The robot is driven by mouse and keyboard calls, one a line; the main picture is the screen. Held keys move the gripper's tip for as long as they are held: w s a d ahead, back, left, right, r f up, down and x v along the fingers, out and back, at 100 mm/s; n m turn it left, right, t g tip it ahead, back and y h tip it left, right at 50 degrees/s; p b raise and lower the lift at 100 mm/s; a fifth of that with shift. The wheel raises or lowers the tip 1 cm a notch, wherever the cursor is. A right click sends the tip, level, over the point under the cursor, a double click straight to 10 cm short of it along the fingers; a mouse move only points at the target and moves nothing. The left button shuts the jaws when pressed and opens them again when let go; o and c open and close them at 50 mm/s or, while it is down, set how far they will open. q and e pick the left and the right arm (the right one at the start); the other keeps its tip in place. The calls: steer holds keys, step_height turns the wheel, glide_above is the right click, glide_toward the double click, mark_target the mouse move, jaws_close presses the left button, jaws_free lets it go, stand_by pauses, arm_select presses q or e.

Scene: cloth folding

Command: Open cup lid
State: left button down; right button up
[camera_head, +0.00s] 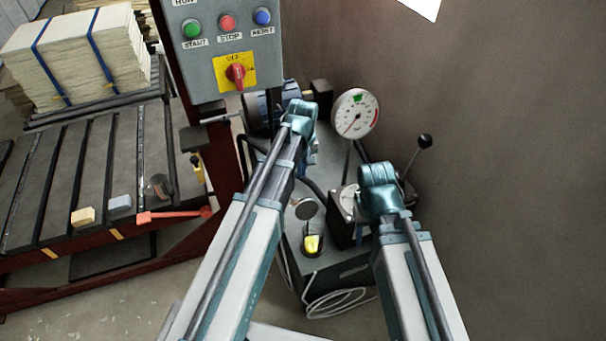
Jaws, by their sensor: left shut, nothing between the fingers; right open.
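A small round grey disc (305,209), which may be the cup lid, shows on top of the dark machine box between my two arms. Just below it is a dark opening with something bright yellow (312,244) in it. I cannot tell for sure which part is the cup, or whether the disc is joined to it. My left arm reaches up past the left side of the disc. My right arm ends at a teal joint to the right of the disc. Neither gripper can be made out; both seem hidden beyond the arm joints.
A grey control box (225,55) with coloured buttons hangs at the top. A pressure gauge (356,113) and a black-knobbed lever (424,141) stand near my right arm. A slatted table (90,180) with blocks and an orange-red tool (172,215) is at left. A wall closes the right.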

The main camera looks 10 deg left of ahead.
mark_target(308, 201)
arm_select(q)
steer(key=f+b, duration=0.2)
steer(key=s+d+f+b, duration=0.1)
steer(key=f+b, duration=0.1)
steer(key=f, duration=0.1)
steer(key=s+f+b, duration=0.1)
steer(key=f+b, duration=0.1)
steer(key=b, duration=0.1)
steer(key=shift+s+d+f, duration=0.15)
steer(key=shift+d+f, duration=0.05)
steer(key=shift+f, duration=0.15)
steer(key=shift+s+d+r, duration=0.1)
steer(key=shift+s+d, duration=0.1)
steer(key=shift+s, duration=0.05)
steer(key=shift+d, duration=0.1)
steer(key=shift+s, duration=0.1)
steer(key=shift+s+d+r+t+y, duration=0.2)
steer(key=shift+s+d+t+y, duration=0.15)
steer(key=shift+s+t, duration=0.3)
steer(key=shift+s+d+r+p, duration=0.2)
steer(key=shift+s+p, duration=0.05)
steer(key=shift+p, duration=0.1)
steer(key=shift+w+f, duration=0.1)
